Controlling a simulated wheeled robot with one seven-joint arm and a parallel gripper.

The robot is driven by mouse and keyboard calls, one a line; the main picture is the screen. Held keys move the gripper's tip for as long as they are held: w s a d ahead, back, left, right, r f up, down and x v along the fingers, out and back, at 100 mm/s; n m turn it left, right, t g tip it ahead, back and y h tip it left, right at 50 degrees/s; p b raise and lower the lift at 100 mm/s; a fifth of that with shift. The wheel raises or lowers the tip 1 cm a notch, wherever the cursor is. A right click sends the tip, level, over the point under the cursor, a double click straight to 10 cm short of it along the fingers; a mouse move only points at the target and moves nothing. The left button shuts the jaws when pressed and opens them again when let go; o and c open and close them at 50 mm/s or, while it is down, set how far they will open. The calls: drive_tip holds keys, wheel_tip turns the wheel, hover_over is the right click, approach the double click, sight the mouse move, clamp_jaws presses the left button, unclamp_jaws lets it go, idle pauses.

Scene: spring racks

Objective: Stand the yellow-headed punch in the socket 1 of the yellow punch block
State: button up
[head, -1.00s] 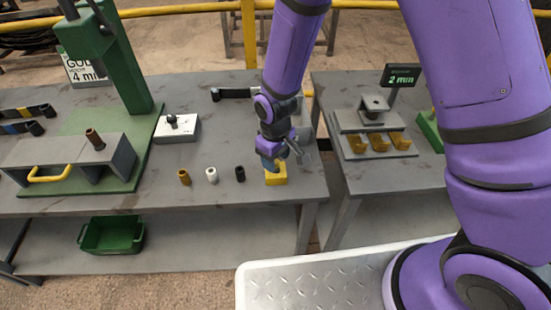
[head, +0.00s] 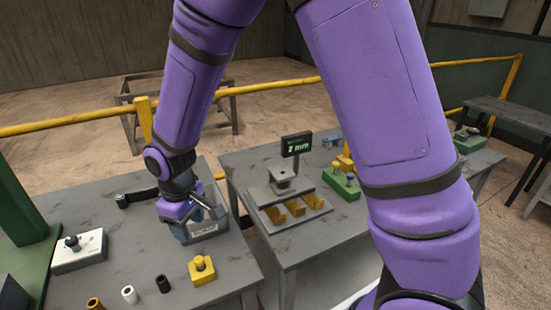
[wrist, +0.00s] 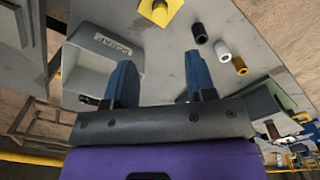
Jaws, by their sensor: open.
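The grey bin (wrist: 92,65) is close to my left finger in the wrist view. Black (head: 163,284), white (head: 129,295) and brown (head: 95,304) cylinders stand left of the block. A white box (head: 80,252) is further left. The right table holds a grey fixture (head: 283,188).

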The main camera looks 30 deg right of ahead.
drive_tip(key=s+d+r+m+t, duration=0.2)
drive_tip(key=s+d+r+m, duration=0.15)
drive_tip(key=d+r, duration=1.15)
drive_tip(key=s+d+r+m+t, duration=0.1)
drive_tip(key=s+d+r+m, duration=0.1)
drive_tip(key=s+d+r, duration=0.2)
drive_tip(key=s+d+r+m+t, duration=0.2)
drive_tip(key=s+d+r, duration=0.3)
drive_tip(key=s, duration=0.6)
wheel_tip(320, 180, up, 2)
drive_tip(key=shift+d+r+m, duration=0.2)
drive_tip(key=shift+d+m, duration=0.1)
drive_tip(key=shift+m, duration=0.25)
drive_tip(key=shift+a, duration=0.1)
